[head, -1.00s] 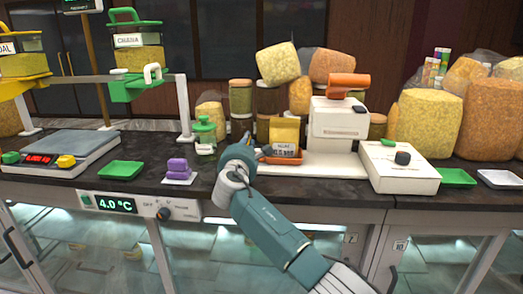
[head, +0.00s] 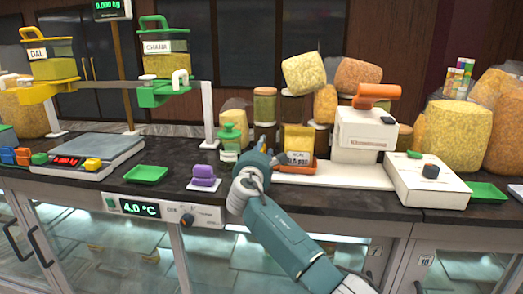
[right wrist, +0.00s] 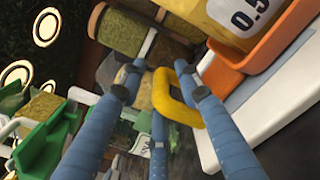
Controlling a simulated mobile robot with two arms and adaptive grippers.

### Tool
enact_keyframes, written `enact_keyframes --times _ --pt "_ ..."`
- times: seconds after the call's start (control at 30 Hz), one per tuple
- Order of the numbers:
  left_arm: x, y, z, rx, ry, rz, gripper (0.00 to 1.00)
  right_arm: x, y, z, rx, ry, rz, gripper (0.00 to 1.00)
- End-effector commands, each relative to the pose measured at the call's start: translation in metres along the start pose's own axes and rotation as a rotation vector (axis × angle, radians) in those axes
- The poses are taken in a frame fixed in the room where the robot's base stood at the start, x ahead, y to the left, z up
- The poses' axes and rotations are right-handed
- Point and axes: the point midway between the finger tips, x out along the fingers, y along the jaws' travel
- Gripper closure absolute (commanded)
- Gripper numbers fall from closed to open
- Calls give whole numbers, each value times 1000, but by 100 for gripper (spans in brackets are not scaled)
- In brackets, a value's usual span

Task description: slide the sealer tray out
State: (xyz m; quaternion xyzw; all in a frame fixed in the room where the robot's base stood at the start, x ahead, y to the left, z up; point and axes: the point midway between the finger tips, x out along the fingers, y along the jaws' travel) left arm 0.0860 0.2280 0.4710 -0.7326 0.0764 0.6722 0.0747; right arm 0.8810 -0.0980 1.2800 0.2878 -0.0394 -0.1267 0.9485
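The sealer (head: 365,130) is a white machine with an orange handle on top, standing on a white base. An orange tray (head: 303,166) at its left side holds a yellow pouch (head: 298,138) with a white label. The tray (right wrist: 262,52) and pouch (right wrist: 225,14) fill the upper right of the right wrist view. A yellow loop handle (right wrist: 188,108) shows there beside the tray. My right gripper (head: 262,158) is just left of the tray. In its wrist view the fingers (right wrist: 162,88) are spread around the handle; contact is unclear. My left gripper is out of view.
A green-lidded jar (head: 230,138) and a purple stack (head: 203,178) stand left of my right gripper. A white box (head: 430,180) is right of the sealer. Jars and snack bags stand behind. A scale (head: 88,155) and green tray (head: 146,174) are at left.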

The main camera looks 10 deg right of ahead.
Motion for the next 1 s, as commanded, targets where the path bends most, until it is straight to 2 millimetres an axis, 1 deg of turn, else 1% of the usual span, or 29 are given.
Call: enact_keyframes --times 0.1,0.23,0.33,0.47,0.7,0.8,0.9,1.0 --pt "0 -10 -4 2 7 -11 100 0 -1 -1 0 1 -1 67" --pt "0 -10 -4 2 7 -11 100 -6 -1 -2 1 1 0 67" --pt "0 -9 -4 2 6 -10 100 -16 -1 -2 1 2 0 67" --pt "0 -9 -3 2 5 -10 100 -37 0 -2 3 2 2 67" --pt "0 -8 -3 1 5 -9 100 -82 0 -1 2 2 2 67" --pt "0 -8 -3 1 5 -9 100 -98 -1 -1 2 2 1 67" --pt "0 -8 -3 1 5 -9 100 -110 0 -1 0 1 1 67" --pt "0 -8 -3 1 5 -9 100 -117 0 0 0 0 0 67"
